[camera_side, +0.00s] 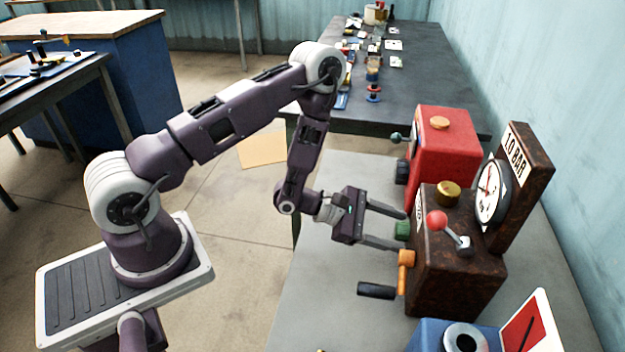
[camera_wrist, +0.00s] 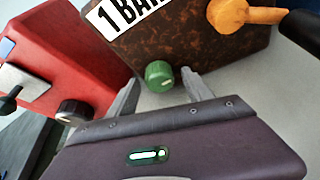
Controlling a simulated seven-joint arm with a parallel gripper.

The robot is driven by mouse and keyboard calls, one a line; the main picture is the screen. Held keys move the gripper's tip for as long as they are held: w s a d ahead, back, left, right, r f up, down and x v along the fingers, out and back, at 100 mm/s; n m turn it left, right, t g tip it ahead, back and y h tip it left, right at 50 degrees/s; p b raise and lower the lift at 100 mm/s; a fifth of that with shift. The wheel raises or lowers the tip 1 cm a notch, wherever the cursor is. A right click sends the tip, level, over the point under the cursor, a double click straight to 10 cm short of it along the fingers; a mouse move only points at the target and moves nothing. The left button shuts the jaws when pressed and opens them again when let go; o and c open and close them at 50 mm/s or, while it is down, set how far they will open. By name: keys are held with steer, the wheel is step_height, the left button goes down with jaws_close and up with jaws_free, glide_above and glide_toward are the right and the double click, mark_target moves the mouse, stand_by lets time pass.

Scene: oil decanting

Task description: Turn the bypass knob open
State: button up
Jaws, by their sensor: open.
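A green knob (camera_side: 402,230) sits on the front face of the brown, rusty box (camera_side: 455,275); no label naming it as the bypass is readable. In the wrist view the green knob (camera_wrist: 159,76) shows a small pale mark on its rim. My gripper (camera_side: 399,232) is open and level, with its two fingers pointing at the box. The fingertips (camera_wrist: 160,84) lie on either side of the green knob, with visible gaps. I cannot tell how far they reach along it.
An orange crank (camera_side: 405,262) with a black handle (camera_side: 376,290) sticks out close beside my gripper. The red box (camera_side: 443,150) with a black knob (camera_wrist: 75,112) stands on the other side. A gauge (camera_side: 490,192), red-balled lever (camera_side: 437,221) and blue unit (camera_side: 425,335) are nearby.

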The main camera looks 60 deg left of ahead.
steer(key=n, duration=0.1)
steer(key=n+g+h, duration=0.1)
steer(key=n, duration=0.1)
steer(key=n+g+h, duration=0.1)
steer(key=shift+w+a+n, duration=0.15)
steer(key=shift+a+n, duration=0.1)
steer(key=shift+n, duration=0.15)
steer(key=shift+n+g+h, duration=0.6)
steer(key=shift+n+h, duration=0.3)
steer(key=shift+n, duration=0.3)
steer(key=n+h, duration=0.1)
steer(key=n, duration=0.1)
steer(key=shift+f+n+g+h, duration=0.15)
steer(key=shift+n+g+h, duration=0.15)
steer(key=v, duration=0.4)
steer(key=r+v, duration=0.1)
steer(key=v, duration=0.2)
steer(key=s+d+r+m+g+y, duration=0.35)
steer(key=s+r+m, duration=0.25)
steer(key=r+m, duration=0.35)
steer(key=s+d+r+m+g+y, duration=0.25)
steer(key=s+r+m+g, duration=0.35)
steer(key=r+m, duration=0.4)
steer(key=s+r+m+t+y, duration=0.2)
steer(key=s+m+t+y, duration=0.1)
steer(key=s+m, duration=0.5)
steer(key=shift+a+r+y, duration=0.35)
steer(key=shift+a+y, duration=0.05)
steer(key=shift+a, duration=0.05)
